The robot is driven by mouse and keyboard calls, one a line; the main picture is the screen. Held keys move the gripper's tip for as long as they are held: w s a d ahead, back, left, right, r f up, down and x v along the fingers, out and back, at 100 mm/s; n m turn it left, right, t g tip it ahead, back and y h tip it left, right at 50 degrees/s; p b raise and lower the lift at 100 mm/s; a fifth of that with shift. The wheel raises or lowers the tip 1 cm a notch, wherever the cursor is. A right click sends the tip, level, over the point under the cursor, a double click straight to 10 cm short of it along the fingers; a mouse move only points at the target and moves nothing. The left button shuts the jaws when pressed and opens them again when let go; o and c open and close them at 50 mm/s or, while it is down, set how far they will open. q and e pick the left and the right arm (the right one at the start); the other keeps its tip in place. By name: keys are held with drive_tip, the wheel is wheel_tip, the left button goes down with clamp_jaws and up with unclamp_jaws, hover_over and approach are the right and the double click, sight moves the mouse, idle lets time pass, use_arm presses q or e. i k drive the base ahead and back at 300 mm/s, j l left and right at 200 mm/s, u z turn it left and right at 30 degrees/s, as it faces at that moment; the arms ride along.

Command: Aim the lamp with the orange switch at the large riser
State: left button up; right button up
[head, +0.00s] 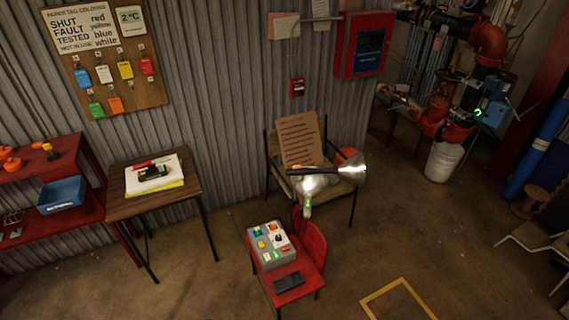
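A dark lamp with an orange switch (325,168) shows near the middle of the head view, in front of a chair. Its bright flared head faces right; I cannot tell what it rests on. Just below it is a pale grey, flared piece with a green mark (308,190), perhaps a second lamp. Thick red riser pipes (488,42) stand at the upper right, with valves and a blue box around them. I cannot tell which pipe is the large riser. Neither of my grippers is in view.
A red stand (311,272) carries a grey box with coloured buttons (271,246) and a black device (289,282). A wooden table (187,203) and red shelf (92,208) stand left. A white bucket (443,161) sits below the pipes.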

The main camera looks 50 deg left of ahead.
sight(353, 169)
drive_tip(key=u, duration=1.25)
